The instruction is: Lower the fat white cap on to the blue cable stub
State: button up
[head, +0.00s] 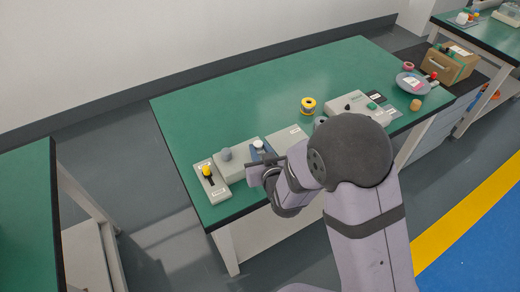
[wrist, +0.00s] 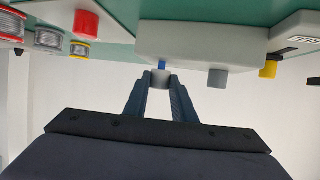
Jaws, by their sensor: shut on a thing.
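The fat white cap (wrist: 160,82) is between the two dark fingertips of my gripper (wrist: 159,78), which is shut on it. The wrist view is upside down. The blue cable stub (wrist: 162,65) stands on a grey box (wrist: 190,40), in line with the cap and directly beneath it. The cap's edge meets the visible end of the stub in the picture; I cannot tell whether they touch. In the head view the white cap (head: 258,143) shows over the grey box (head: 240,168), and my arm hides part of that area.
A grey knob (wrist: 217,77) stands on the same box beside the stub. A yellow knob (head: 206,170) on a small base is at the left. A yellow spool (head: 308,105) and another grey unit (head: 357,108) lie to the right. The back left of the green table (head: 220,100) is clear.

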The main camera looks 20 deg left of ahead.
jog(key=shift+f, duration=0.15)
dwell(0.4)
jog(key=o, duration=1.4)
jog(key=shift+r, duration=0.2)
notch_tip(320, 180, up, 7)
jog(key=p, duration=0.5)
jog(key=shift+f, duration=0.15)
